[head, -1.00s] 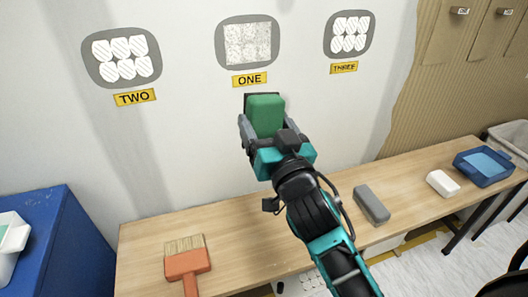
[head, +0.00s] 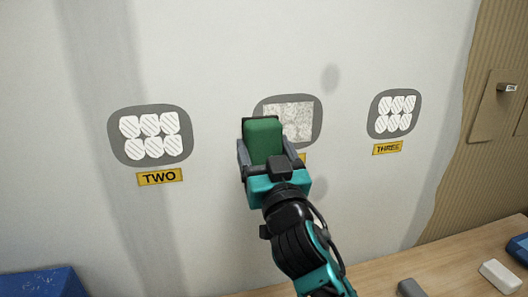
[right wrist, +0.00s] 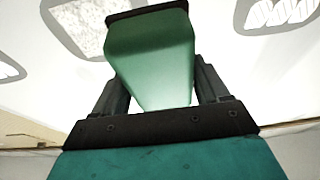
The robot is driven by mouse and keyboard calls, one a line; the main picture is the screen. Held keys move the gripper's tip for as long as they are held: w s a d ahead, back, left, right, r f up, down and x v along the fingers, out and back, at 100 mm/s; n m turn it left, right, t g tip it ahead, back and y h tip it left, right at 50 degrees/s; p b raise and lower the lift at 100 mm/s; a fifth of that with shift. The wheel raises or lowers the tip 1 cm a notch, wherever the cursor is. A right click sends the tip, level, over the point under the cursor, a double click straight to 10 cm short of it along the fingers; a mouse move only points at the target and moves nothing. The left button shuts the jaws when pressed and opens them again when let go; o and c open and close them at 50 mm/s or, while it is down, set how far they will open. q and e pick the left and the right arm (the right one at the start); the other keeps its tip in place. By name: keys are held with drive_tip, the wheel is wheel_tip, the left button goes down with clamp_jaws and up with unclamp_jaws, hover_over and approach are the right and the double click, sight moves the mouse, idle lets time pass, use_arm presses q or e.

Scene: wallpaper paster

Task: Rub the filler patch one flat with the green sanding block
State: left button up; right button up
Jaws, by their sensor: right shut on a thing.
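Filler patch one is a speckled, rough-looking square (head: 302,117) inside a grey rounded area on the wall. The block hides its lower left part and most of its yellow label (head: 303,158). It also shows in the right wrist view (right wrist: 82,28) at the upper left. My right gripper (head: 266,158) is shut on the green sanding block (head: 263,140) and holds it upright in front of the wall. In the right wrist view the block (right wrist: 150,55) sits between the fingers, its dark far face toward the wall. I cannot tell whether it touches. My left gripper is not in view.
Patch two (head: 150,136) and patch three (head: 396,115) are hatched white pieces on either side. Below is a wooden bench (head: 440,262) with a grey block (head: 411,288), a white block (head: 499,276) and a blue tray (head: 518,247). A blue cabinet (head: 40,284) stands lower left.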

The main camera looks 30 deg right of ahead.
sight(291, 118)
drive_tip(key=w+d, duration=0.1)
drive_tip(key=w, duration=0.5)
drive_tip(key=shift+w+d, duration=0.2)
drive_tip(key=shift+d, duration=0.1)
drive_tip(key=shift+w+d, duration=0.15)
drive_tip(key=shift+w, duration=0.45)
drive_tip(key=shift+w+d, duration=0.15)
drive_tip(key=shift+w, duration=0.4)
idle(1.5)
drive_tip(key=shift+r, duration=0.15)
idle(0.9)
idle(1.0)
drive_tip(key=shift+d, duration=0.1)
idle(0.5)
drive_tip(key=s+d, duration=0.1)
drive_tip(key=d, duration=0.5)
drive_tip(key=shift+s, duration=0.25)
drive_tip(key=shift+d, duration=0.1)
drive_tip(key=shift+s+d, duration=0.2)
drive_tip(key=shift+d, duration=0.55)
drive_tip(key=shift+s+d, duration=0.2)
drive_tip(key=shift+d, duration=0.5)
